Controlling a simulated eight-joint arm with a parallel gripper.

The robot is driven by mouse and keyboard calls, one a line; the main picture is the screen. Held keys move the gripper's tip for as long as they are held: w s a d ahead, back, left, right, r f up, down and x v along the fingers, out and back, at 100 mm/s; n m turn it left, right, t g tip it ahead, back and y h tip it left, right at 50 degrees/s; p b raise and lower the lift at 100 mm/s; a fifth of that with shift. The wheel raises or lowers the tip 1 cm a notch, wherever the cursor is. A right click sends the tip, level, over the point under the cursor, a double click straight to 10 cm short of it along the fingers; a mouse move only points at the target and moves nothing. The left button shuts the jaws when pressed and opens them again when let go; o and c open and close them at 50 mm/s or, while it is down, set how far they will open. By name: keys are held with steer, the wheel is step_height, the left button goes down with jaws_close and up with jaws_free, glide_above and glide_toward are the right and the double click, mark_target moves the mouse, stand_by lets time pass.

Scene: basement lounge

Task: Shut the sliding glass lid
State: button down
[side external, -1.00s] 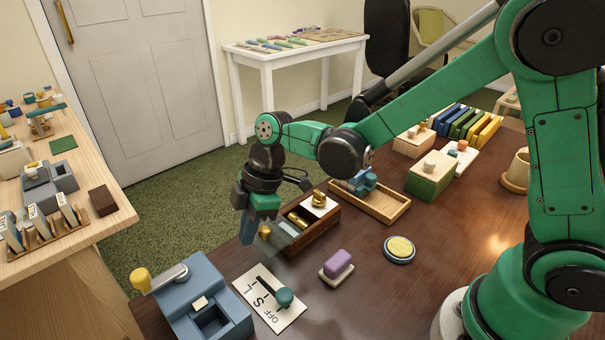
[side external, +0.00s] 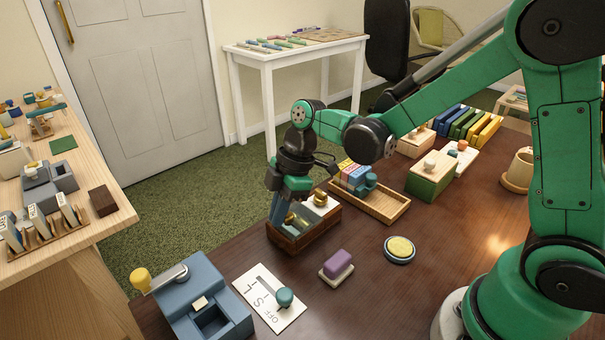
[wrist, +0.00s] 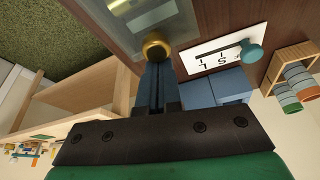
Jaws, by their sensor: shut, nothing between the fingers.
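The glass lid is hard to make out in the side view; no pane shows beyond the box's left end. In the wrist view, a greyish see-through pane (wrist: 125,22) carries a brass knob (wrist: 155,47). My gripper (side external: 275,222) is shut and empty, pointing down at the box's left end. In the wrist view its fingertips (wrist: 155,68) are right at the knob, seemingly touching it. Exactly how far the lid covers the box cannot be told.
A wooden tray (side external: 385,212) with coloured blocks stands right of the box. A purple block (side external: 338,262), a yellow-topped round button (side external: 400,248), a white switch plate (side external: 262,310) and a blue crank device (side external: 190,300) are nearer. Brown tabletop lies clear between them.

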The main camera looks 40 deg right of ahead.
steer(key=a, duration=0.2)
steer(key=w+a, duration=0.1)
steer(key=a, duration=0.1)
steer(key=shift+a, duration=0.15)
steer(key=w+d+v, duration=0.1)
steer(key=v, duration=0.9)
steer(key=m+t+h, duration=0.4)
steer(key=m+t, duration=0.2)
steer(key=m, duration=0.9)
glide_above(303, 229)
steer(key=s+d, duration=0.5)
steer(key=f, duration=0.1)
steer(key=shift+w+a, duration=0.2)
steer(key=shift+a, duration=0.1)
